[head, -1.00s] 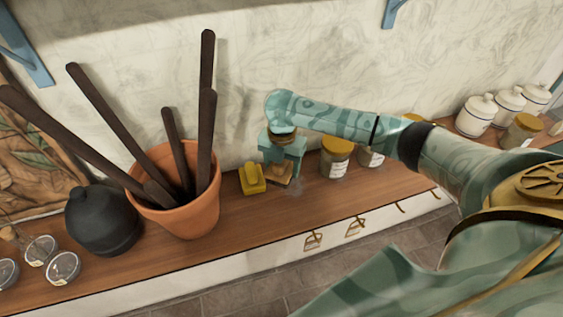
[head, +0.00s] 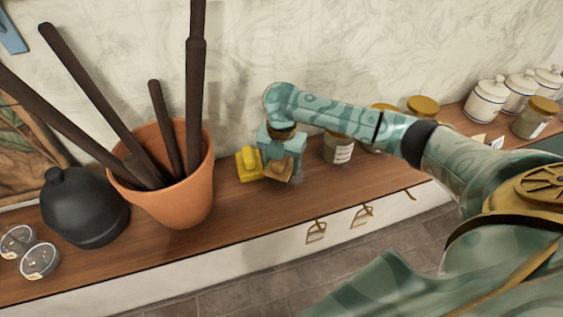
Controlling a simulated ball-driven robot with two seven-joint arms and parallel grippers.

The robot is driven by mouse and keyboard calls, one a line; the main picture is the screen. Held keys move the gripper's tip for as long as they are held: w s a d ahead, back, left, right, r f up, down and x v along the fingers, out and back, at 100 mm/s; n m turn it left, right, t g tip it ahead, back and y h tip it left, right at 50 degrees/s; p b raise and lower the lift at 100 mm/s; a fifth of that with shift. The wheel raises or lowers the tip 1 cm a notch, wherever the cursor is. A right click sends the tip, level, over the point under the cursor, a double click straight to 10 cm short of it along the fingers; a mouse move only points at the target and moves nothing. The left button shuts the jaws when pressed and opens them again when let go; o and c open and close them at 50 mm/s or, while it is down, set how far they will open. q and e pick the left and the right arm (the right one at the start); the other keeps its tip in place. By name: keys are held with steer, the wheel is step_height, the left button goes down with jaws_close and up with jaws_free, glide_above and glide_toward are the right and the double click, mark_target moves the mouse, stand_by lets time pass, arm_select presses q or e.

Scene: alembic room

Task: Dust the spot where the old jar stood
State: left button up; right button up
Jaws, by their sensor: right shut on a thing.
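My right gripper (head: 279,162) points down at the shelf and is shut on a small tan block-like thing (head: 279,171), perhaps a duster or brush. The held thing is low over the wooden shelf (head: 240,205), and I cannot tell whether it touches. A faint greyish patch (head: 297,180) shows on the wood just right of it. A yellow object (head: 248,165) with a raised top stands close on its left. No old jar shows at this spot. My left gripper is not in view.
A terracotta pot (head: 180,200) with dark rods and a black rounded vessel (head: 82,207) stand left. Lidded glass jars (head: 338,150) and white canisters (head: 487,100) stand right, partly behind my arm.

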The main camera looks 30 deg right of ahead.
steer(key=shift+f+b, duration=0.3)
steer(key=shift+f, duration=0.75)
stand_by(0.4)
